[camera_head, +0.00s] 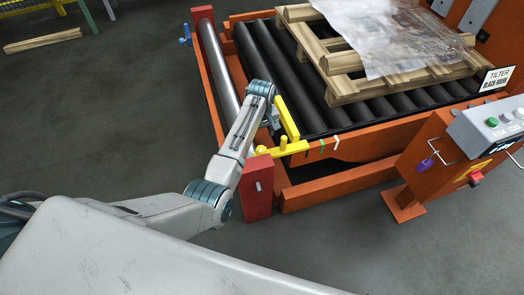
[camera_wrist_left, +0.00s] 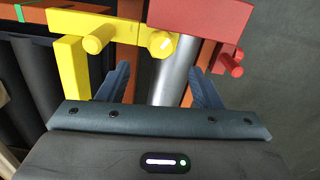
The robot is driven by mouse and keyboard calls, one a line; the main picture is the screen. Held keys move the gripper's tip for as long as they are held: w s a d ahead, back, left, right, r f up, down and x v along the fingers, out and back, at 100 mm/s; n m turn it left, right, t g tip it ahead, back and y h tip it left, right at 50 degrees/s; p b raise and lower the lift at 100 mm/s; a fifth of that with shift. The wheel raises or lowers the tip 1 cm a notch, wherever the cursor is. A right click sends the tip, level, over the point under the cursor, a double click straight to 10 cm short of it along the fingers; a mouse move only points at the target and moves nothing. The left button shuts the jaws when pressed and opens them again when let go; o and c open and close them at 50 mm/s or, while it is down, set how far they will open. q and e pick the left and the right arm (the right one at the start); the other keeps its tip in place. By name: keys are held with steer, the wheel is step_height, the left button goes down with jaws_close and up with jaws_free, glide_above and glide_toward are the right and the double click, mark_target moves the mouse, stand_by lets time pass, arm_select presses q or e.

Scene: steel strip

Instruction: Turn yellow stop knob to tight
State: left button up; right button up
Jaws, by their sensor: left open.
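The yellow stop (camera_head: 288,120) is an L-shaped bar at the near corner of the roller bed; in the left wrist view its arm (camera_wrist_left: 71,65) runs down at the left. A round yellow peg (camera_wrist_left: 98,38) sticks out of it. A yellow faceted knob (camera_wrist_left: 162,44) with a pale mark sits at its right end, beside a red block (camera_wrist_left: 200,18). My left gripper (camera_wrist_left: 158,82) is open and empty, its fingers pointing toward the stop, with the knob ahead between them and apart from them. In the head view the fingers are mostly hidden. My right gripper is out of view.
A steel roller (camera_head: 220,75) runs along the orange frame, with a red end block (camera_head: 257,188) nearby. Black rollers (camera_head: 290,85) carry a wooden pallet (camera_head: 345,88) under plastic film. A control box (camera_head: 495,125) stands at right. The floor at left is mostly clear.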

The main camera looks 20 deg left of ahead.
mark_target(261, 149)
arm_select(q)
step_height(261, 149, down, 7)
steer(key=shift+s+f+b, duration=0.1)
steer(key=shift+b, duration=0.35)
steer(key=shift+f, duration=0.45)
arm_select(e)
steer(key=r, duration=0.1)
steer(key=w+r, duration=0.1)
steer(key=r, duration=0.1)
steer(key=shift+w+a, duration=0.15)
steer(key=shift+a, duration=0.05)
arm_select(q)
steer(key=c, duration=1)
